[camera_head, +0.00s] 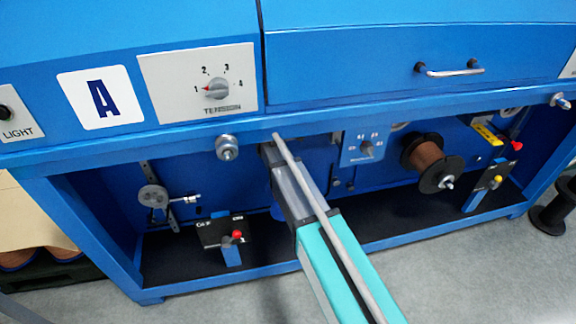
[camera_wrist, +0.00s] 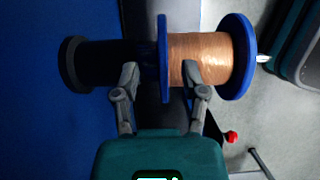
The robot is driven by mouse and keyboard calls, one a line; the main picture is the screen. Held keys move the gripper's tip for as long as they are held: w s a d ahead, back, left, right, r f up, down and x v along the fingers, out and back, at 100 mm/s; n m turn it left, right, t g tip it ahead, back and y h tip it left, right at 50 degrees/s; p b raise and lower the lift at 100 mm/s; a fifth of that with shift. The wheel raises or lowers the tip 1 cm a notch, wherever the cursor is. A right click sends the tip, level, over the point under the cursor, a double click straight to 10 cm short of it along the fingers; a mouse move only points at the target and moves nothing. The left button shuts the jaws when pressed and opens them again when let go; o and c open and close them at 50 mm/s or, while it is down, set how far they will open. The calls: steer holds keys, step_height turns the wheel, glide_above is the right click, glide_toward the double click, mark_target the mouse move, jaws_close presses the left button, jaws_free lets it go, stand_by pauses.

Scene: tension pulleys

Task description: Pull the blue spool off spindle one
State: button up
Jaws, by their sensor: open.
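The blue spool (camera_wrist: 237,57) is wound with copper wire and sits on a spindle whose metal tip (camera_wrist: 263,58) sticks out past its outer flange, in the wrist view. My gripper (camera_wrist: 160,74) is open below it in that view. Its two fingers stand either side of the spool's inner blue flange, the right one overlapping the copper winding and the left one in front of a dark drum. I cannot tell whether they touch. In the head view my arm hides the gripper and most of the spool; a small blue part shows beside the arm (camera_head: 277,212).
A black-flanged copper spool (camera_head: 428,162) sits on another spindle at right. The blue cabinet frame (camera_head: 200,289) borders the bay.

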steer(key=shift+f, duration=0.15)
steer(key=shift+b+x, duration=3.5)
steer(key=shift+x, duration=0.1)
jaws_close()
steer(key=shift+w, duration=0.1)
